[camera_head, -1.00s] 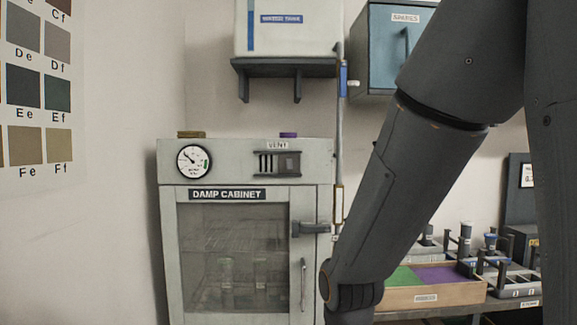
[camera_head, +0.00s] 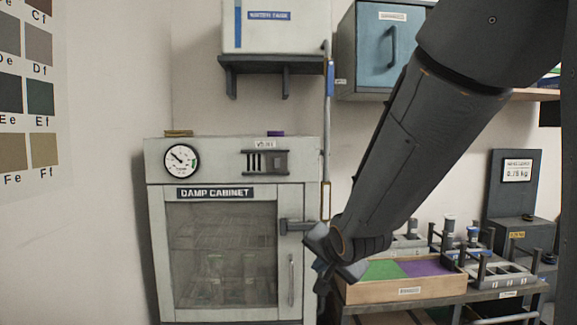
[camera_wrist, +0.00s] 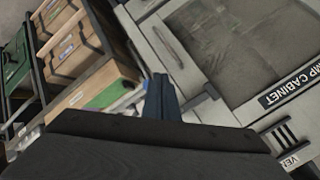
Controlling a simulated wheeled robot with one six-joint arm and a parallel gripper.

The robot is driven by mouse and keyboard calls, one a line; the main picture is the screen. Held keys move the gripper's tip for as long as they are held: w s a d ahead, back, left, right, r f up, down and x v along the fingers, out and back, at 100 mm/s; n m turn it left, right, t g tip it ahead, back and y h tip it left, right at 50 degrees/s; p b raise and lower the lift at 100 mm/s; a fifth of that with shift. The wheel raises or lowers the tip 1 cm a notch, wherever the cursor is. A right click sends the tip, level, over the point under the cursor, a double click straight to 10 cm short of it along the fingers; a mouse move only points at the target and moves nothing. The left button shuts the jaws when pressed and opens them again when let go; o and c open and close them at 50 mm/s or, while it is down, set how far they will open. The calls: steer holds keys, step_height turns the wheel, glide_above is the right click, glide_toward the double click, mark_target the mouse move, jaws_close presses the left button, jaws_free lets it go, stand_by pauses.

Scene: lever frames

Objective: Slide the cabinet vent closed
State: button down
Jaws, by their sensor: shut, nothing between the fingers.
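The damp cabinet (camera_head: 300,165) is a pale box with a glass door at the left of the head view. Its vent (camera_head: 265,162) is a dark plate with upright slots, on the upper front panel under a small label. Dark slots show at its left part; how far it is open I cannot tell.
A dark door latch (camera_head: 297,226) and an upright handle (camera_head: 291,280) stick out from the cabinet front. A pipe (camera_head: 327,130) runs down beside the cabinet. A wooden tray (camera_head: 405,290) sits on the bench at right. A shelf (camera_head: 270,62) hangs above.

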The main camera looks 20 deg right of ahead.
steer(key=w+r+m+t+p, duration=0.1)
steer(key=w+r+m+t, duration=0.1)
steer(key=r, duration=0.9)
steer(key=w+d+r+m+t+y, duration=0.1)
steer(key=w+r+m+t, duration=0.2)
steer(key=r, duration=0.8)
steer(key=m+t, duration=0.2)
steer(key=shift+t+p, duration=0.4)
steer(key=shift+w, duration=0.1)
steer(key=p, duration=0.2)
glide_toward(283, 162)
steer(key=w+d, duration=0.4)
steer(key=shift+w, duration=0.15)
steer(key=a, duration=0.1)
steer(key=a+p, duration=0.1)
steer(key=a, duration=0.1)
steer(key=shift+w+a+r, duration=0.1)
steer(key=shift+w, duration=0.25)
steer(key=shift+w+a, duration=0.1)
steer(key=shift+a, duration=0.25)
